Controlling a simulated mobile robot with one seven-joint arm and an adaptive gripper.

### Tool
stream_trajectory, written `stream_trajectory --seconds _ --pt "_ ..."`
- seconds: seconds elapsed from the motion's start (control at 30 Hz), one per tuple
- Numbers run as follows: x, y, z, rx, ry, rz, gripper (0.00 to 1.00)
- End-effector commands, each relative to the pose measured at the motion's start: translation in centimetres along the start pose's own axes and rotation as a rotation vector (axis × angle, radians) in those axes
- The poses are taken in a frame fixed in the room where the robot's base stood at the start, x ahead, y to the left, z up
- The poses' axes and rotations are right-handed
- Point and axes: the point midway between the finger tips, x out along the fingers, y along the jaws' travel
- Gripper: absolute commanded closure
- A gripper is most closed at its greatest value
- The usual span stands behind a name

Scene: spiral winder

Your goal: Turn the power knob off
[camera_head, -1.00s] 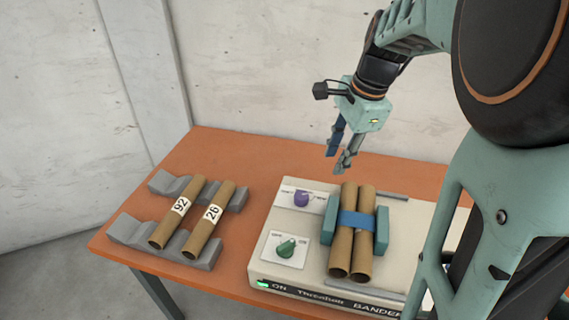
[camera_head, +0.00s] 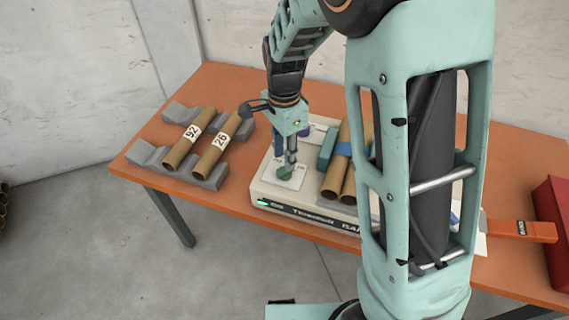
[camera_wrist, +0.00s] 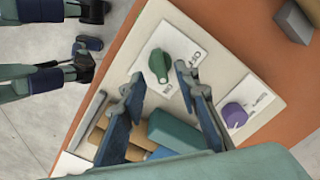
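The green knob (camera_head: 285,173) sits on a white plate on the cream bander box (camera_head: 300,207). In the wrist view the green knob (camera_wrist: 158,66) is beside printed lettering that seems to read OFF. A purple knob (camera_wrist: 235,115) is on another plate to the right. My gripper (camera_head: 290,163) points down at the green knob. In the wrist view my gripper (camera_wrist: 159,74) is open, its two fingertips either side of the green knob's near end. I cannot tell whether they touch it. A green light (camera_head: 263,203) is lit on the front of the box.
Two numbered tubes (camera_head: 190,139) rest on grey cradles (camera_head: 210,173) at the left of the orange table (camera_head: 225,88). A red box (camera_head: 552,215) stands at the right.

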Motion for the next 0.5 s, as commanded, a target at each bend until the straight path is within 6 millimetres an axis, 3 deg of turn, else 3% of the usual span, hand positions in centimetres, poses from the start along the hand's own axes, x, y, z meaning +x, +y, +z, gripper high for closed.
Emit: stream_trajectory --seconds 0.2,0.5 --pt "3.2 0.1 0.0 0.000 -0.001 0.002 0.71" --pt "4.1 0.0 0.0 0.000 0.000 -0.001 0.71"
